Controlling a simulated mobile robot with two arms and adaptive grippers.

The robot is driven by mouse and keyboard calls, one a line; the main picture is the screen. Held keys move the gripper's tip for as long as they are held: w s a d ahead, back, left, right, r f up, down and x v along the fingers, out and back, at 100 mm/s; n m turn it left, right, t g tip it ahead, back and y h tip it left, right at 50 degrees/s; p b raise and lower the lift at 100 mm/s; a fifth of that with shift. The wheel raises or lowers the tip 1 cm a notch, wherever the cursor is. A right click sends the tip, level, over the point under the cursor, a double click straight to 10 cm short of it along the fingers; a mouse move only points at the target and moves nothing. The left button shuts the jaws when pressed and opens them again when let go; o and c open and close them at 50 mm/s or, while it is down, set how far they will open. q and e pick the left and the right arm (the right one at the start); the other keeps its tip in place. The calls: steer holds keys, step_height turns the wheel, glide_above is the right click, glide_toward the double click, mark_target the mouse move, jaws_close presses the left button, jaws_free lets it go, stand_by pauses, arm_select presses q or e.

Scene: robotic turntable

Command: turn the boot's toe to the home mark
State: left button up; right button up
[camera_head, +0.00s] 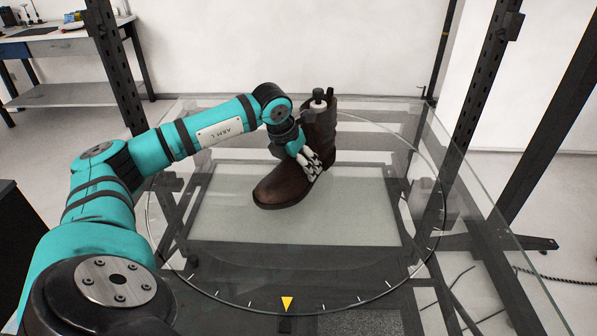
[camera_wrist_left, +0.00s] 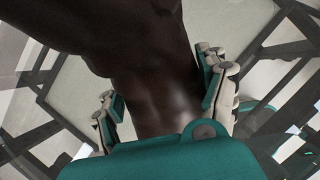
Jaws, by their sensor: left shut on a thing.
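A dark brown leather boot (camera_head: 285,186) stands upright on the glass turntable (camera_head: 215,292). Its toe points to the lower left and its shaft rises at the right. The yellow triangle mark (camera_head: 287,303) is at the front rim, and the toe is directed to the left of it. My left gripper (camera_head: 315,163) is shut on the boot around the ankle. In the left wrist view the two fingers (camera_wrist_left: 165,98) sit on either side of the brown leather (camera_wrist_left: 150,65). A dark-topped pale cylinder (camera_head: 318,97) shows at the shaft's top. My right gripper is not in view.
Dark frame posts stand at the left (camera_head: 118,70) and right (camera_head: 488,75) of the glass table. A pale panel (camera_head: 360,215) lies beneath the boot. A workbench (camera_head: 60,50) stands at the back left. The front of the turntable is clear.

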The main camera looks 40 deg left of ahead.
arm_select(q)
steer(key=shift+n+y, duration=0.4)
steer(key=shift+n, duration=0.3)
steer(key=w+a, duration=0.1)
steer(key=w+a+f, duration=0.1)
steer(key=w+a, duration=0.1)
steer(key=w+a+f, duration=0.1)
steer(key=shift+w+a+p, duration=0.2)
steer(key=shift+a+p, duration=0.2)
steer(key=n+y, duration=0.1)
steer(key=n, duration=0.1)
steer(key=n+g, duration=0.1)
steer(key=n, duration=0.2)
steer(key=shift+w+d+y+p, duration=0.1)
steer(key=shift+w+y+p, duration=0.05)
steer(key=shift+y+p, duration=0.25)
steer(key=shift+f+n, duration=0.2)
steer(key=shift+n, duration=0.1)
steer(key=shift+f, duration=0.1)
steer(key=o, duration=1.7)
steer(key=shift+f, duration=0.15)
steer(key=v, duration=1.2)
